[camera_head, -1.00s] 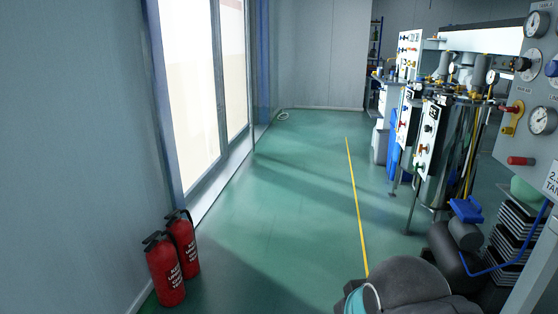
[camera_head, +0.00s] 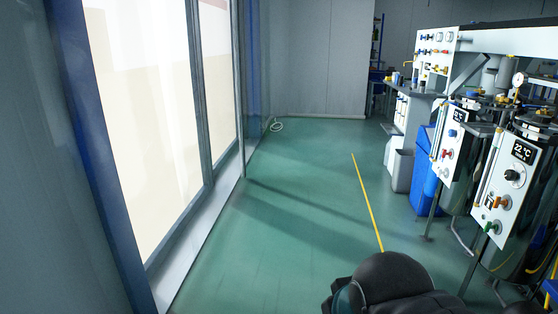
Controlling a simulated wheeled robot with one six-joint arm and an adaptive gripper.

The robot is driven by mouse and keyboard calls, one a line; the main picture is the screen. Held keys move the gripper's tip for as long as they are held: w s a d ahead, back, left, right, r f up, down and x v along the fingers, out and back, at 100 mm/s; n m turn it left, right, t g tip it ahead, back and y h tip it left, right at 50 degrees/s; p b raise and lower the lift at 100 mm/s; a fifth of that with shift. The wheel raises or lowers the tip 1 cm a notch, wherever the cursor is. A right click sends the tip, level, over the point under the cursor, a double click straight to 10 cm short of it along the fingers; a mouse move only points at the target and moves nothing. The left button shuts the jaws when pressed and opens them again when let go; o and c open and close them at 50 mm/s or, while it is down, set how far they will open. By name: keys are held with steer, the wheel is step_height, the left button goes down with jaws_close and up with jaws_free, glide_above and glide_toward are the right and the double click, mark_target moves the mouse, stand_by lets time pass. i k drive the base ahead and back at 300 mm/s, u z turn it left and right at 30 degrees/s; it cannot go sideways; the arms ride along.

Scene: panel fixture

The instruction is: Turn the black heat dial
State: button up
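A black dial (camera_head: 512,176) sits on a white panel (camera_head: 489,196) at the right, below a dark display reading 22 °C. It is the only black dial I can make out on that panel, and its pointer setting is too small to read. An orange-red control and a green one are lower on the same panel. My gripper is not in view. The dark rounded shape at the bottom centre appears to be part of my own arm, well left of the panel.
A similar white panel (camera_head: 451,140) with a blue knob stands farther back. Beyond are a blue bin (camera_head: 424,170) and a grey bin (camera_head: 403,170). Green floor with a yellow line (camera_head: 367,200) is clear ahead. A windowed wall runs along the left.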

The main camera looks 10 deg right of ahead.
mark_target(510, 174)
steer(key=i, duration=1.3)
steer(key=z, duration=2.1)
